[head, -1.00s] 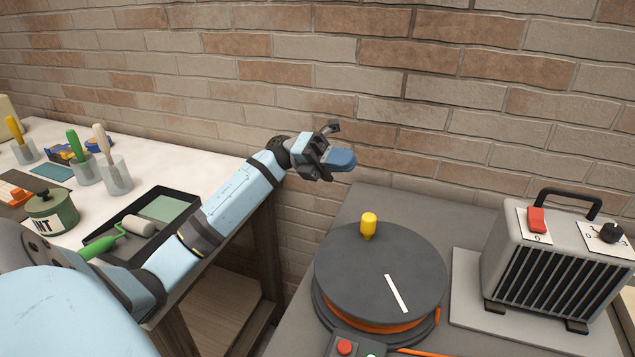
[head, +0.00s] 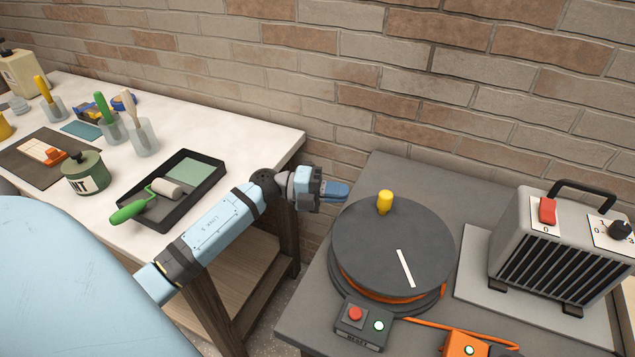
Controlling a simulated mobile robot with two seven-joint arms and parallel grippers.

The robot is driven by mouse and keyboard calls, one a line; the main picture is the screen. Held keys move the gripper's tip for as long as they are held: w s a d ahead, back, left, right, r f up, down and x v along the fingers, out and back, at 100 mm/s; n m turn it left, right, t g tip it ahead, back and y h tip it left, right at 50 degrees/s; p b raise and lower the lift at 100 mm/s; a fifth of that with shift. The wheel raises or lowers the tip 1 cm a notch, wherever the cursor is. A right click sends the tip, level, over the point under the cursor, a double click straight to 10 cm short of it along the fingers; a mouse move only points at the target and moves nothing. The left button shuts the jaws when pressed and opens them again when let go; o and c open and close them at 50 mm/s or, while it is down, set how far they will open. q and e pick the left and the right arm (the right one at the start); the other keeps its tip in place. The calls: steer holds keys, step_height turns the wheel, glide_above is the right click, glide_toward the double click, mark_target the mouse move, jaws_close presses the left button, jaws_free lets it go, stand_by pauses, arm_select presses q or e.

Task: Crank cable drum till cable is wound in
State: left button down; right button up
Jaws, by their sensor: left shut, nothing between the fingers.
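The cable drum (head: 385,250) is a dark grey disc lying flat on a grey table, with a white stripe on its top. A yellow crank knob (head: 385,202) stands upright near its far edge. Orange cable (head: 380,296) shows around the drum under the disc, and a length of it runs out along the table at the front right. My left gripper (head: 338,191) is shut and empty, just left of the drum's far edge. It is apart from the yellow knob. My right gripper is not in view.
An orange box (head: 470,345) is at the front edge. A grey heater (head: 555,250) stands right. A white workbench (head: 235,137) with a paint tray (head: 205,163) is left. A brick wall is behind.

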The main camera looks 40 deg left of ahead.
mark_target(365, 212)
arm_select(q)
steer(key=shift+p+x, duration=0.5)
steer(key=shift+x, duration=2.65)
